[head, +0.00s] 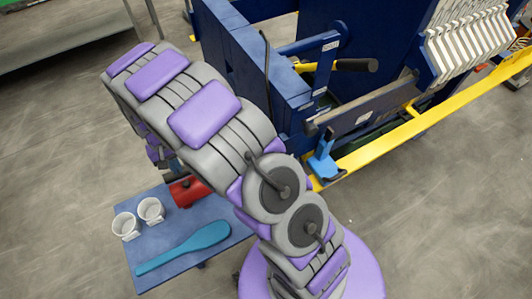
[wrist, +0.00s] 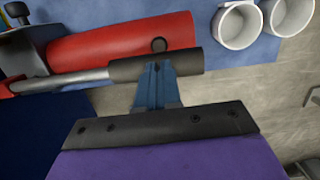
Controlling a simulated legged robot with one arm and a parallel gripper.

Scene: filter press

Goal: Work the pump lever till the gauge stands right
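The pump shows as a red cylinder (wrist: 120,40) in the wrist view. Its lever is a grey rod (wrist: 60,80) with a black grip (wrist: 180,66), lying along the cylinder's near side. My gripper (wrist: 156,68) has its narrow blue fingers at the middle of this grip, overlapping its lower edge. I cannot tell whether they are closed around it. In the head view the red pump (head: 187,190) is partly covered by my arm, which also hides my gripper. I can make out no readable gauge in either view.
The pump stands on a blue table (head: 150,248) with two white cups (head: 126,226) and a teal paddle (head: 190,246). The blue filter press (head: 240,50) and its yellow rail (head: 430,128) stand behind and right.

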